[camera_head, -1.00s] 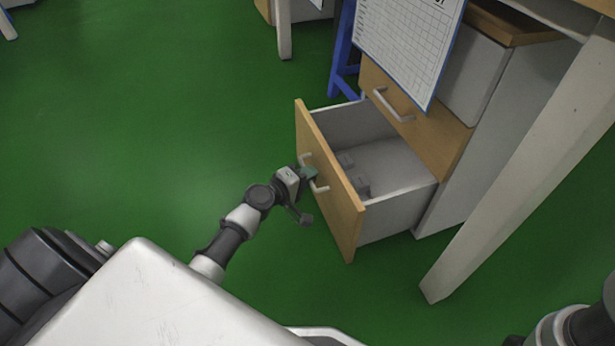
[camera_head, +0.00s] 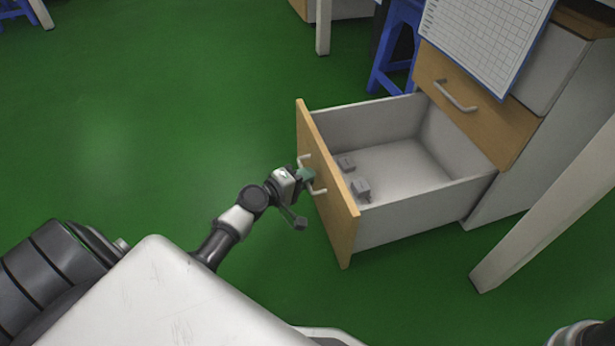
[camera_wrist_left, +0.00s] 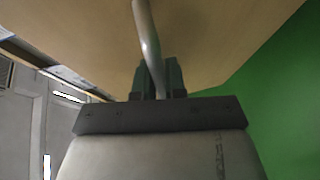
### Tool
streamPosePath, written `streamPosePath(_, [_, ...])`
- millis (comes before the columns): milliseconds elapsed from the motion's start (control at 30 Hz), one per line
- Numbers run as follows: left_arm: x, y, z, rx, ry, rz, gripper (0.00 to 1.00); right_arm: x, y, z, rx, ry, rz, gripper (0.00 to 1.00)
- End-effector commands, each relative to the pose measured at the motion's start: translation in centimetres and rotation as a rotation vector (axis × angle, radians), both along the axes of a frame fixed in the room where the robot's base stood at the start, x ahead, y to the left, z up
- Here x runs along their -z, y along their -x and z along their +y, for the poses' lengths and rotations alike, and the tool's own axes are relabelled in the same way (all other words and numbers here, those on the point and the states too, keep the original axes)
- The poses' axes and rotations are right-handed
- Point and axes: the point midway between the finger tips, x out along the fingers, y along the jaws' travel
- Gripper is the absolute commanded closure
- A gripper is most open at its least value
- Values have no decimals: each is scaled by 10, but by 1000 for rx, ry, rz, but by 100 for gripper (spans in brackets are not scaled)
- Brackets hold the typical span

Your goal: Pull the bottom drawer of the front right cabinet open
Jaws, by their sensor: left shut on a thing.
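The bottom drawer (camera_head: 342,226) of the cabinet (camera_head: 535,155) on the right stands far open, its wooden front facing my left arm. Its pale handle (camera_head: 319,190) is a curved bar on that front. My left gripper (camera_head: 306,175) is at the handle and shut on it. In the left wrist view the handle (camera_wrist_left: 146,35) runs down between the green fingertips (camera_wrist_left: 160,80), close under the wooden drawer front (camera_wrist_left: 90,40). My right gripper is not in view; only part of my right arm shows at the bottom right corner.
Small grey blocks (camera_head: 360,188) lie inside the drawer. The upper drawer (camera_head: 475,105) is shut, with a printed sheet (camera_head: 485,40) hanging before it. A pale table leg (camera_head: 545,228) stands right of the cabinet, a blue stool (camera_head: 390,60) behind. Green floor (camera_head: 160,130) is clear at left.

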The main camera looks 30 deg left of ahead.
Motion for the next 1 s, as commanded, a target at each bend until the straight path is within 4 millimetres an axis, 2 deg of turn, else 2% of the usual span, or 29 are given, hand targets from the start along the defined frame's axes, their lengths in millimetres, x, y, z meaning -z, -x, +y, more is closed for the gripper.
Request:
streamPosePath(300, [1,1,-1,2,1,2,100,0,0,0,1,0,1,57])
streamPosePath(333, [1,1,-1,2,1,2,85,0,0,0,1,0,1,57])
streamPosePath(467, [1,1,-1,2,1,1,66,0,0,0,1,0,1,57])
streamPosePath(500, [1,0,0,2,1,1,64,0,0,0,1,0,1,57])
streamPosePath(800, [-1,3,1,1,0,1,64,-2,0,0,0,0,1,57])
streamPosePath(867, [-2,8,3,0,-1,3,64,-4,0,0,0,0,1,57])
streamPosePath(1000, [-7,31,9,0,-1,4,64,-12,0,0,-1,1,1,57])
